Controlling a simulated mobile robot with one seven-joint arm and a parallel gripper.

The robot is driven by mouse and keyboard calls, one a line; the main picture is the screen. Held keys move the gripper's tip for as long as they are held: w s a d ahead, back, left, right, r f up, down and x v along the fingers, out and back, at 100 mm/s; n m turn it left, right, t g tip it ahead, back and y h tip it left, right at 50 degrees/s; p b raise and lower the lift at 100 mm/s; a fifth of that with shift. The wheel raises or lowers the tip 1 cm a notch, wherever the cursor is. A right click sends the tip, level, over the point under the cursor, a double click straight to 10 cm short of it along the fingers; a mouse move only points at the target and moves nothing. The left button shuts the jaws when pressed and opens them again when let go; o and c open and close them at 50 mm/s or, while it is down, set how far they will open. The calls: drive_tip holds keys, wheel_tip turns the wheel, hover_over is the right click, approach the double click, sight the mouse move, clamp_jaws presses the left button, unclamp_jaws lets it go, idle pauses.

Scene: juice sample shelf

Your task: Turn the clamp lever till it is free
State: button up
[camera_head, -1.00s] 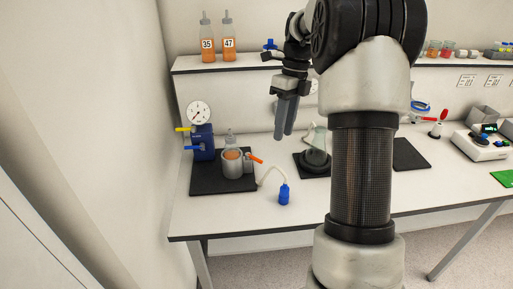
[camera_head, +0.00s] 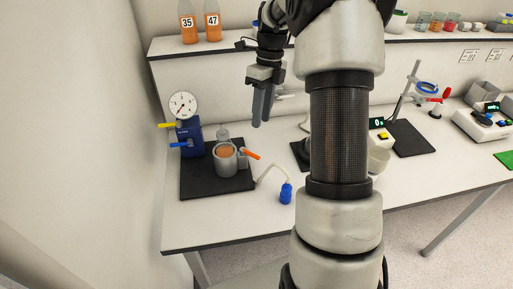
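A grey cup-like holder (camera_head: 227,165) with orange contents stands on a black mat (camera_head: 205,188) at the left of the bench. An orange lever (camera_head: 250,155) sticks out from its right side. A blue unit (camera_head: 189,140) with a yellow lever (camera_head: 168,125) and a blue lever (camera_head: 180,145) stands behind it to the left, under a round gauge (camera_head: 183,105). My gripper (camera_head: 262,122) hangs pointing down, above and to the right of the orange lever in the picture, touching nothing visible. Its two fingers appear close together; I cannot tell whether they are open.
A pale tube runs from near the holder to a blue bulb (camera_head: 286,194) on the bench. Bottles marked 35 (camera_head: 188,22) and 47 (camera_head: 212,22) stand on the shelf above. My arm hides part of the bench middle. A stand with a red clamp (camera_head: 434,98) is farther right.

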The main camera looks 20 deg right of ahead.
sight(251, 154)
drive_tip(key=f, duration=0.4)
drive_tip(key=a+f, duration=0.1)
drive_tip(key=f, duration=0.3)
drive_tip(key=s+a+f, duration=0.1)
drive_tip(key=f, duration=0.3)
drive_tip(key=shift+s, duration=0.1)
clamp_jaws()
